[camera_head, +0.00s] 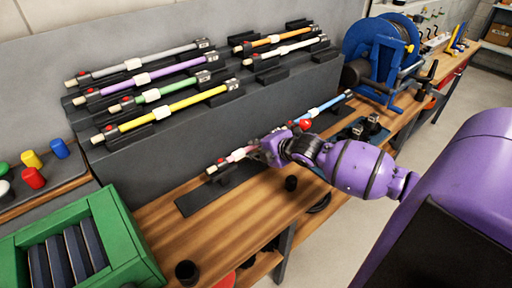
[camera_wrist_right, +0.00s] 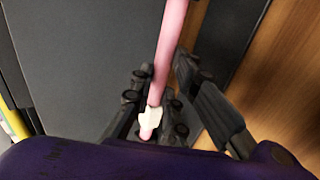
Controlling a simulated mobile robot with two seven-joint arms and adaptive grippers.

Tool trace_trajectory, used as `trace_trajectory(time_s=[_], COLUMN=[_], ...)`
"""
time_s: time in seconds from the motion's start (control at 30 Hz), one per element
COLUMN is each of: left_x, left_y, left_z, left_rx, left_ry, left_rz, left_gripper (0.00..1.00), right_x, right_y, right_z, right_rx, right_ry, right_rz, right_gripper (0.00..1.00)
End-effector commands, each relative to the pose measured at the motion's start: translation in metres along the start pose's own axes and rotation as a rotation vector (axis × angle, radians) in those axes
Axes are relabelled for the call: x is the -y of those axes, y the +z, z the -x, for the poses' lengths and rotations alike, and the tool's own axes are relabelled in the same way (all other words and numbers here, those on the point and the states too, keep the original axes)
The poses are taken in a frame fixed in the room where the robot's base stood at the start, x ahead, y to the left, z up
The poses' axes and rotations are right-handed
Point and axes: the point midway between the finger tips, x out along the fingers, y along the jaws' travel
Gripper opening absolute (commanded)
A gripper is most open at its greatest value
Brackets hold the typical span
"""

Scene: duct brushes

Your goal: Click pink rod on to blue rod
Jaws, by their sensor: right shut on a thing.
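The pink rod (camera_head: 239,154) lies low over the bench in front of the dark rack, with a white collar on it. My right gripper (camera_head: 266,149) is shut on it. In the right wrist view the pink rod (camera_wrist_right: 170,45) runs up between the dark fingers (camera_wrist_right: 165,105), with its white collar near the palm. The blue rod (camera_head: 332,105) lies to the right and farther back, roughly in line with the pink rod, with a white collar. A red knob (camera_head: 305,124) shows near its closer end. My gripper and arm hide where the two rods' facing ends are, so I cannot tell whether they touch.
Grey, purple, green, yellow, orange and white rods rest on the dark stepped rack (camera_head: 260,105). A blue reel (camera_head: 378,50) stands at the back right. A green crate (camera_head: 125,235) is at the front left. Bare wooden bench (camera_head: 225,230) lies in front.

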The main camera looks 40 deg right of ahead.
Motion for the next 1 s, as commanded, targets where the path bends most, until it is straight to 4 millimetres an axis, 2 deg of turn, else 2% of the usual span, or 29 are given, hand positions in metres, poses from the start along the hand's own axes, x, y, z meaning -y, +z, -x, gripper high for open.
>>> trace_trajectory(time_s=[1.0], left_x=[-0.001], left_y=[0.004], left_z=[-0.001], left_rx=[0.006], left_ry=[0.002], left_rz=[0.001], left_gripper=[0.51], right_x=[-0.001], right_y=[0.023], right_z=[0.0], right_rx=[0.0], right_ry=[0.001], right_rz=[0.001], right_gripper=[0.0])
